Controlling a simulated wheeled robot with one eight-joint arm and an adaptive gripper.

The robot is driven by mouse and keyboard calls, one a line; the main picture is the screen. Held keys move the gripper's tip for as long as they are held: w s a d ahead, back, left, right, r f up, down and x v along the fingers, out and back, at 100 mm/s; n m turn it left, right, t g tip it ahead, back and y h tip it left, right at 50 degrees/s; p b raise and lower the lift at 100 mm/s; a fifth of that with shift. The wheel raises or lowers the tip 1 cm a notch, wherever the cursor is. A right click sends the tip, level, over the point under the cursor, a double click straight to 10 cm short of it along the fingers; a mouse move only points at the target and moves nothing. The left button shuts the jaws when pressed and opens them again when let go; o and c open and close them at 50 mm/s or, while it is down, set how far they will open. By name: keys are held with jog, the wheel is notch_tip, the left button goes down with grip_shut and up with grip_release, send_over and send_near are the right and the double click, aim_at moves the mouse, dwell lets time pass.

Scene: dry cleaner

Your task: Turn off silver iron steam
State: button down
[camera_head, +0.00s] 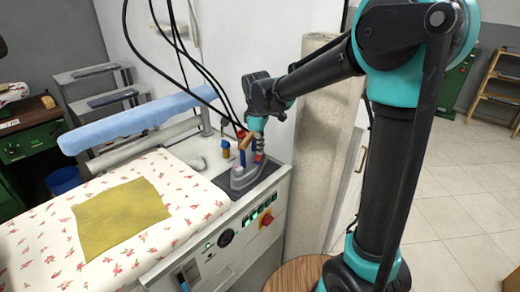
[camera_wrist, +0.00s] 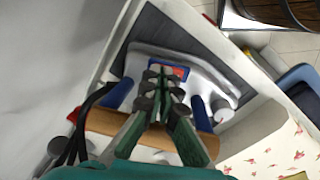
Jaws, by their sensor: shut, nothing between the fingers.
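The silver iron (camera_head: 243,181) stands on a dark rest plate at the right end of the ironing station. In the wrist view its grey-silver body (camera_wrist: 210,72) shows a wooden handle (camera_wrist: 103,122), blue handle supports (camera_wrist: 203,115), a red-and-blue patch (camera_wrist: 180,70) and a round grey knob (camera_wrist: 222,109) to the right. My gripper (camera_wrist: 163,76) has its fingers shut and empty. They reach over the handle and lie in front of the patch; I cannot tell whether they touch the iron. In the head view my gripper (camera_head: 259,157) is just right of the handle.
The floral ironing board (camera_head: 40,225) carries an olive cloth (camera_head: 120,216). A blue padded arm (camera_head: 140,122) extends above it. Black cables hang down to the iron. A control panel with a red knob (camera_head: 266,220) is on the station's front. A beige roll (camera_head: 322,150) stands behind my arm.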

jog(key=shift+f, duration=0.3)
jog(key=shift+w+f, duration=0.1)
jog(key=shift+f, duration=0.15)
dwell(0.4)
jog(key=shift+s+a+r, duration=0.15)
jog(key=shift+s, duration=0.6)
